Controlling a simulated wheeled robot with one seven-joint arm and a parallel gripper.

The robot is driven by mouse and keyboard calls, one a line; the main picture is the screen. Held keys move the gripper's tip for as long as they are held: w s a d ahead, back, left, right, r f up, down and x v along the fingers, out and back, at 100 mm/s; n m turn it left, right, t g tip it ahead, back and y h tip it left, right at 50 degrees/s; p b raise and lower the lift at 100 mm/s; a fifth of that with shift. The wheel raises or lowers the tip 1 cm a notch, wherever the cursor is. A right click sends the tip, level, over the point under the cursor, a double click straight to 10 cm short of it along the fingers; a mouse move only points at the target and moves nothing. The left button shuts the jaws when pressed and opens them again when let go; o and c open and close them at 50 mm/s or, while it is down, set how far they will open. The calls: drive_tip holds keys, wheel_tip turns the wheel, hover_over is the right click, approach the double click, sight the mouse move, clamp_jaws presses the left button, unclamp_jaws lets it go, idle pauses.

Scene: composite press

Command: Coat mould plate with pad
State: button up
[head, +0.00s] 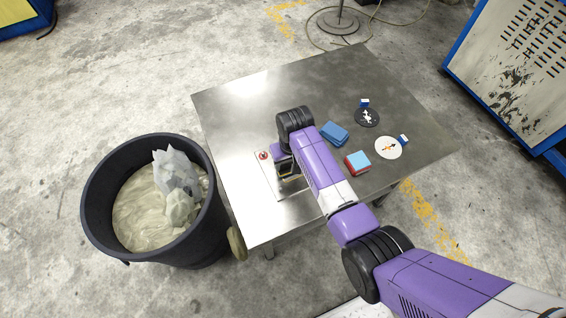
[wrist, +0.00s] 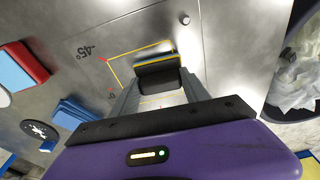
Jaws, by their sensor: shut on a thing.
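My gripper (wrist: 155,82) points down over the left part of the steel table and is shut on a small dark pad (wrist: 155,58) with yellow and blue edges. In the head view, my gripper (head: 288,172) is partly hidden by my purple arm. Below it lies a pale, flat plate (head: 266,178), likely the mould plate, mostly covered by the gripper. In the wrist view, a yellow outline with angle marks (wrist: 112,62) shows beside and under the pad. I cannot tell whether the pad touches the surface.
On the steel table (head: 235,110) are a blue block (head: 335,133), a red and light-blue block (head: 357,162), a black disc (head: 367,118) and a white disc (head: 388,148). A dark bin (head: 100,225) with crumpled waste stands left of the table. The table's far left is clear.

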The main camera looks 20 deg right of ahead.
drive_tip(key=shift+d+f, duration=0.15)
drive_tip(key=shift+d, duration=1.55)
drive_tip(key=shift+d+f, duration=0.1)
drive_tip(key=shift+d, duration=1.55)
drive_tip(key=shift+r, duration=0.1)
drive_tip(key=shift+a+r+p, duration=0.1)
drive_tip(key=shift+a+p, duration=0.45)
drive_tip(key=shift+a, duration=3.85)
drive_tip(key=shift+w+b, duration=0.4)
drive_tip(key=shift+w, duration=0.25)
drive_tip(key=shift+w+d, duration=0.1)
drive_tip(key=shift+d, duration=1.3)
drive_tip(key=shift+w+d, duration=0.1)
drive_tip(key=shift+d, duration=2.9)
drive_tip(key=shift+p, duration=0.3)
